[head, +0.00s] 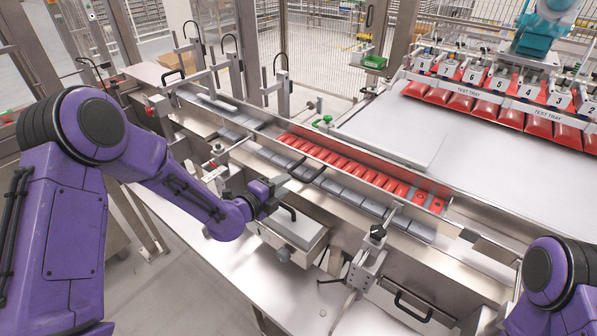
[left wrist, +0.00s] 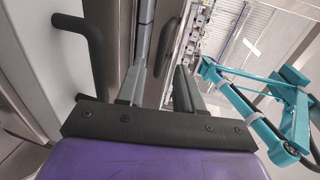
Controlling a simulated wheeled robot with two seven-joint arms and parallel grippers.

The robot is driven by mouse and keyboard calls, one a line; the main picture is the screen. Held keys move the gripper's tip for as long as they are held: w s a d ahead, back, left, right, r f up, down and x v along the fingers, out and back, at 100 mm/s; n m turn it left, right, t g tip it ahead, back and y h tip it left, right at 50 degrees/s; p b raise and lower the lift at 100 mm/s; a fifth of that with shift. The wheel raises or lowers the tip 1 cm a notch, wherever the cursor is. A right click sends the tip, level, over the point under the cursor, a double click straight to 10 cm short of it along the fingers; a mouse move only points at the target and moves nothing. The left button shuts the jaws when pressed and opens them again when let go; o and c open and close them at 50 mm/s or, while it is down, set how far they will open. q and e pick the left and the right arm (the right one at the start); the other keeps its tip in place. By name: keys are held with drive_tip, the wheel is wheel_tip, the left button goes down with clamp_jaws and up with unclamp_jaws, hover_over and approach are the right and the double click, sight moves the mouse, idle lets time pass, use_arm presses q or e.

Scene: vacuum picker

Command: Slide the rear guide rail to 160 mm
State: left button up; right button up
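A long metal rail (head: 350,160) runs along the far side of the row of red pouches (head: 345,165); I take it as the rear guide rail. I cannot read any millimetre scale. My left gripper (head: 279,184) is over the near edge of the conveyor, on the near side of the pouches and apart from that rail. In the left wrist view its two grey fingers (left wrist: 158,88) stand apart. A dark bar (left wrist: 166,47) shows beyond the gap; I cannot tell whether it lies between the fingers. Only my right arm's purple link shows, at the lower right; its gripper is out of view.
A black handle (head: 288,212) is close below my left gripper; a black handle also shows in the left wrist view (left wrist: 85,45). A green knob (head: 324,121), a red knob (head: 151,110) and a black-knobbed bracket (head: 377,232) stand along the conveyor. A teal robot (head: 545,30) is at the back right.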

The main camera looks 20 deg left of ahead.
sight(298, 176)
drive_tip(key=shift+s+r+p, duration=0.6)
drive_tip(key=shift+s+r, duration=0.2)
drive_tip(key=shift+r, duration=0.3)
use_arm(q)
drive_tip(key=x, duration=0.7)
drive_tip(key=shift+w+d+f+p, duration=0.1)
drive_tip(key=shift+w+d+p, duration=0.1)
drive_tip(key=shift+w+p, duration=0.15)
use_arm(e)
drive_tip(key=shift+w+d+r, duration=0.1)
drive_tip(key=shift+w+r, duration=0.05)
drive_tip(key=shift+w, duration=0.4)
use_arm(q)
drive_tip(key=shift+s+r, duration=0.25)
drive_tip(key=shift+s, duration=0.2)
use_arm(e)
drive_tip(key=shift+s, duration=0.3)
use_arm(q)
drive_tip(key=c, duration=0.4)
use_arm(e)
drive_tip(key=shift+r, duration=0.1)
use_arm(q)
clamp_jaws()
